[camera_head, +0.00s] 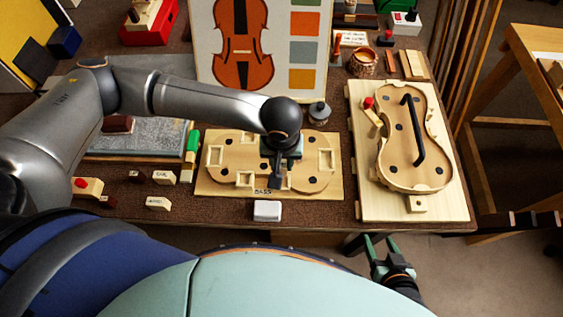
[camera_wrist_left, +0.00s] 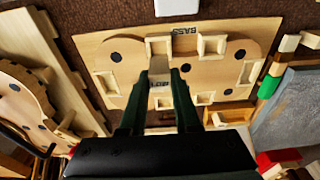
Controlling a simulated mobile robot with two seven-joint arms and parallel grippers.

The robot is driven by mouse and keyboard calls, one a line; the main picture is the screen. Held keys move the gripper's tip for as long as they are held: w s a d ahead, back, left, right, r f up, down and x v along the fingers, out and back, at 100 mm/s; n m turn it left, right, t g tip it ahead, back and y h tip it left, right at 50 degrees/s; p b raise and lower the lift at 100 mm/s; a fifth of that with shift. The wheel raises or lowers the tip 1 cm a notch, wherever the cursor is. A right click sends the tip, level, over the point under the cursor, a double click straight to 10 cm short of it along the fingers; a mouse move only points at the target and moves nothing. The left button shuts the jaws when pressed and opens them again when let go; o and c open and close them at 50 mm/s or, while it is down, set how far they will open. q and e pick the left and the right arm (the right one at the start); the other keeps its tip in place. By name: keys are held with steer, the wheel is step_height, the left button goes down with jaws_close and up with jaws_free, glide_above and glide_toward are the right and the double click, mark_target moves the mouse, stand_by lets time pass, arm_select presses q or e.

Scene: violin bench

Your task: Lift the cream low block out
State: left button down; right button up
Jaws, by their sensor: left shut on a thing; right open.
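The mould board marked BASS (camera_head: 205,188) lies flat on the bench, with several cream open frames around its violin-shaped form. It also fills the middle of the left wrist view (camera_wrist_left: 92,50). My left gripper (camera_head: 275,178) points down over the board's front middle, above the form. In the left wrist view my left gripper (camera_wrist_left: 160,88) is shut on a small cream block (camera_wrist_left: 159,72). The fingers and arm hide most of it in the head view. I cannot tell whether its base is clear of the board. My right gripper (camera_head: 382,246) is open and empty, below the bench's front edge.
A white box (camera_head: 267,211) stands at the bench's front edge. Small labelled blocks (camera_head: 158,203) lie left of the board. A violin body (camera_head: 407,140) lies on a pale board at right. A violin poster stands behind.

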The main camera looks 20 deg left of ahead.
arm_select(q)
steer(key=shift+r, duration=3.1)
